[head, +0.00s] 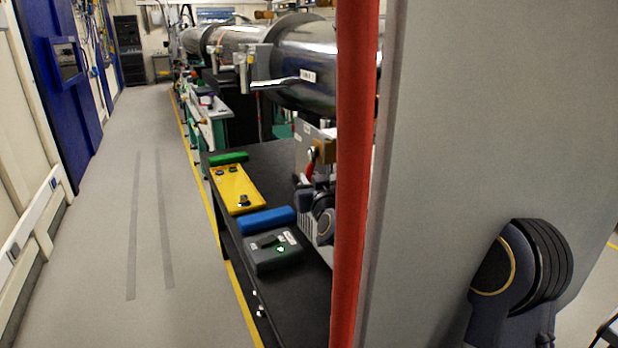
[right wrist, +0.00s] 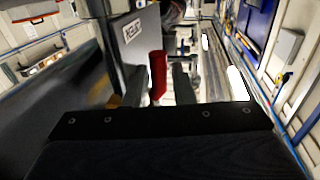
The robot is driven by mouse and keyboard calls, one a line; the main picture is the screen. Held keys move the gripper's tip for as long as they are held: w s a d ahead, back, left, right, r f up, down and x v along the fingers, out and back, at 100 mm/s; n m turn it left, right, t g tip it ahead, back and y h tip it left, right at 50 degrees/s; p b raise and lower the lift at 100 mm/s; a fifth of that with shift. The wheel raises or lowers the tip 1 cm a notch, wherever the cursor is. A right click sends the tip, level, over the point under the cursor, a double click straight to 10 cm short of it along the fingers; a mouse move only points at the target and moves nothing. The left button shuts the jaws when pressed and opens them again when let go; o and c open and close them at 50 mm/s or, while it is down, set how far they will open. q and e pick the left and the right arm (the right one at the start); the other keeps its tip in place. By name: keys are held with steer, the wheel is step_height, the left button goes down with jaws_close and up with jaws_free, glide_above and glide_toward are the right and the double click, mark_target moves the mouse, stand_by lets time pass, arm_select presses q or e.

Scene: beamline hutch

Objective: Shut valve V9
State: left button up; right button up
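A red lever handle (head: 310,165) shows beside a brass-coloured part on a grey panel (head: 306,147), just left of the red post in the head view. In the right wrist view the red handle (right wrist: 158,76) stands between the two fingers of my right gripper (right wrist: 160,88), with a narrow gap on each side. My right gripper (head: 309,183) is open at the handle; the post hides part of it in the head view. A white label on a grey panel (right wrist: 131,31) seems to read HELIUM. No V9 tag is legible. My left gripper is out of view.
A red post (head: 355,200) and a wide grey panel (head: 490,120) fill the right. A steel vessel (head: 300,60) stands behind. Floor at left is clear.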

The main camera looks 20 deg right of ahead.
steer(key=shift+w, duration=1.05)
steer(key=shift+c, duration=0.3)
jaws_close()
